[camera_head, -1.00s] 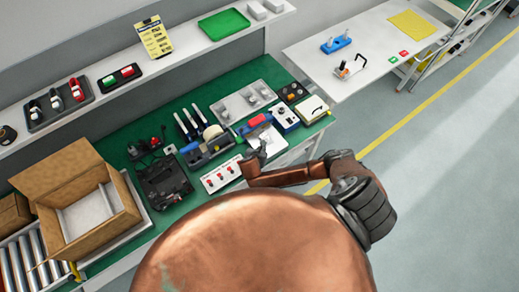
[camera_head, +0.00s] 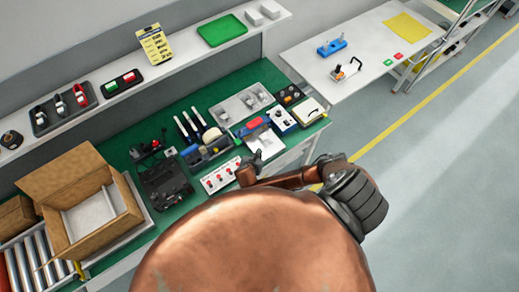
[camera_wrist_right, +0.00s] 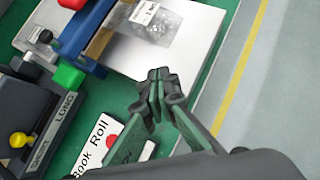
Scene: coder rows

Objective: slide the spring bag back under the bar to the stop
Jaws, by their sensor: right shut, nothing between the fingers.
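The spring bag (camera_wrist_right: 160,24), a clear bag with dark print on its label, lies on a pale plate (camera_wrist_right: 190,45) in the right wrist view. Its left end is close to a blue bar (camera_wrist_right: 85,40) with a brownish strip beside it. I cannot tell how far it reaches under the bar. In the head view the plate (camera_head: 266,146) is small and the bag is hard to make out. My right gripper (camera_wrist_right: 158,78) is shut and empty at the plate's near edge, apart from the bag. My left gripper is not in view.
A green knob (camera_wrist_right: 68,76) sits at the bar's near end. An open cardboard box (camera_head: 85,200) stands at the bench's left. The floor at right is clear.

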